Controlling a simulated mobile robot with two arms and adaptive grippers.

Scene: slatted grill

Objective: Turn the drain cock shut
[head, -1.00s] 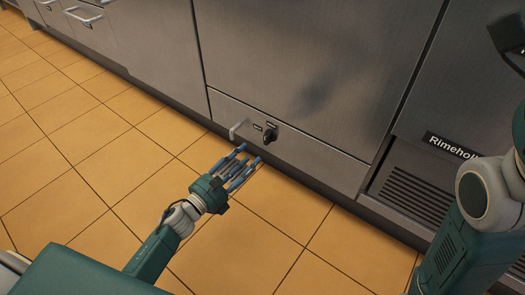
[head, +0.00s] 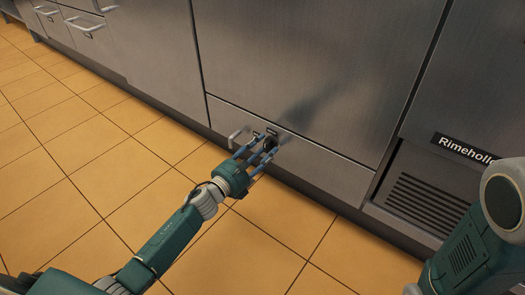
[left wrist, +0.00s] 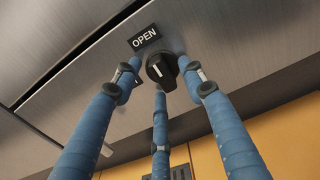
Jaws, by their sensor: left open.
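The drain cock is a round black knob (head: 270,145) low on the steel front panel. In the left wrist view the knob (left wrist: 162,70) faces me and has a short white mark. A black label reading OPEN (left wrist: 144,38) sits just above and left of it there. My left gripper (head: 258,152) is open, with its blue fingers spread around the knob. Fingertips reach close to both sides of the knob and below it; I cannot tell whether any touches. In the head view the fingers partly cover the knob. My right gripper is out of view.
A bar handle (head: 236,136) sits on the panel just left of the knob. A vent grille (head: 425,203) and a Rimeholt-like nameplate (head: 465,149) are to the right. The orange tiled floor (head: 100,170) is clear.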

